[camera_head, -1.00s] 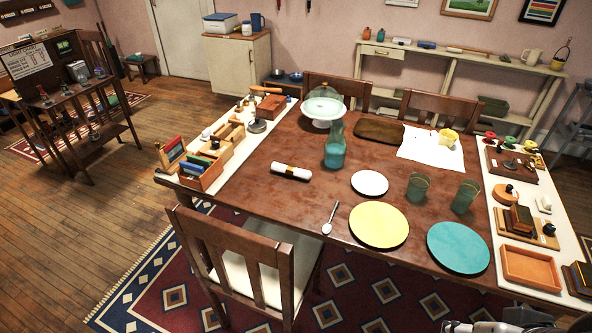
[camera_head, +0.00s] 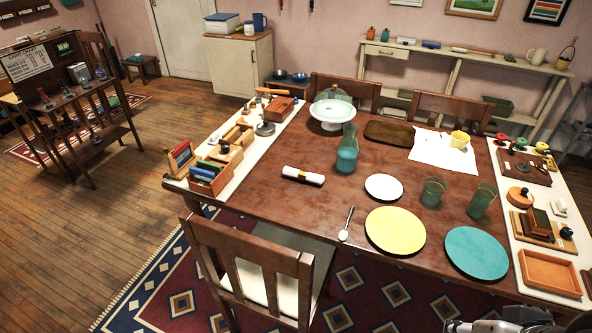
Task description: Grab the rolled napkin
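The rolled napkin (camera_head: 303,176) is a white roll with a dark and yellowish band near its middle. It lies on the brown dining table (camera_head: 270,200), left of the small white plate and in front of the teal glass carafe (camera_head: 347,155). Part of my arm shows at the bottom right edge, far from the napkin. The fingers of my gripper cannot be made out there.
A chair (camera_head: 250,262) stands at the table's near side. A spoon (camera_head: 346,224), yellow plate (camera_head: 395,230), teal plate (camera_head: 476,252) and glasses (camera_head: 432,191) lie right of the napkin. A domed cake stand (camera_head: 331,113) is behind. Bare tabletop surrounds the napkin.

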